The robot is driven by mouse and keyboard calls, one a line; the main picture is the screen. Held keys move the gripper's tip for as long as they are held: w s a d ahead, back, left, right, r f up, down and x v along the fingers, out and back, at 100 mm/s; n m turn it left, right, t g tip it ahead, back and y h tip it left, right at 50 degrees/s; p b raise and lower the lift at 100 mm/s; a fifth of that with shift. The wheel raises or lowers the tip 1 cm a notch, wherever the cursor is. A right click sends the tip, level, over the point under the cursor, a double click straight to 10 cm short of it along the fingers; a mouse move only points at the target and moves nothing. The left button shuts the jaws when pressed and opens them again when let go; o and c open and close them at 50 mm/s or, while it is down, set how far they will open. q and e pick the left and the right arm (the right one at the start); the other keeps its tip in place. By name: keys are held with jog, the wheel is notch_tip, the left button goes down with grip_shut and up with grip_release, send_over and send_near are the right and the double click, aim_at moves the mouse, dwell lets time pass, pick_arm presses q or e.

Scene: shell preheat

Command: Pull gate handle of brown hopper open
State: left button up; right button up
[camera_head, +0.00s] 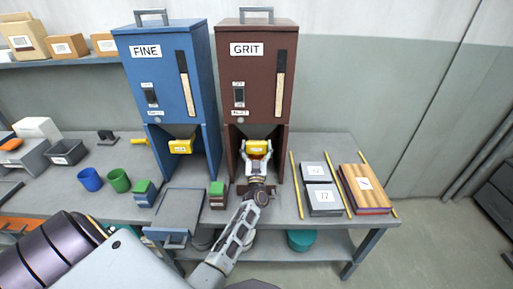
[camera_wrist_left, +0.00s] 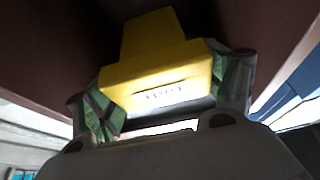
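The brown hopper (camera_head: 257,75), labelled GRIT, stands on the bench right of the blue one. Its yellow gate handle (camera_head: 257,147) sits under the hopper body, between the two side walls. My left gripper (camera_head: 257,158) reaches into this bay from the front. In the left wrist view the yellow handle (camera_wrist_left: 155,75) lies between the two fingers (camera_wrist_left: 165,100), whose green pads appear to press on both its sides. The handle's lettering is too blurred to read. The gate behind the handle is hidden. My right gripper is not in view.
The blue hopper (camera_head: 165,75), labelled FINE, stands close on the left with its own yellow handle (camera_head: 181,146). A grey tray (camera_head: 178,209), green-topped blocks (camera_head: 217,195), grey boxes (camera_head: 322,199) and a wooden stack (camera_head: 365,190) lie on the bench (camera_head: 80,197). Green and blue cups stand left.

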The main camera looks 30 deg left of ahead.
aim_at(257, 147)
pick_arm(q)
jog(key=c, duration=0.6)
jog(key=shift+o, duration=0.2)
jog(key=shift+s+d+p, duration=0.45)
jog(key=shift+s+p, duration=0.05)
jog(key=shift+s, duration=0.2)
jog(key=shift+s+d+p, duration=0.45)
jog(key=shift+s, duration=0.25)
jog(key=shift+s+d+p, duration=0.3)
jog(key=shift+s, duration=0.35)
jog(key=shift+f, duration=0.2)
jog(key=shift+d, duration=0.1)
jog(key=o, duration=1.2)
jog(key=shift+o, duration=0.8)
jog(key=shift+s+r, duration=0.1)
jog(key=v, duration=0.7)
jog(key=shift+s, duration=0.2)
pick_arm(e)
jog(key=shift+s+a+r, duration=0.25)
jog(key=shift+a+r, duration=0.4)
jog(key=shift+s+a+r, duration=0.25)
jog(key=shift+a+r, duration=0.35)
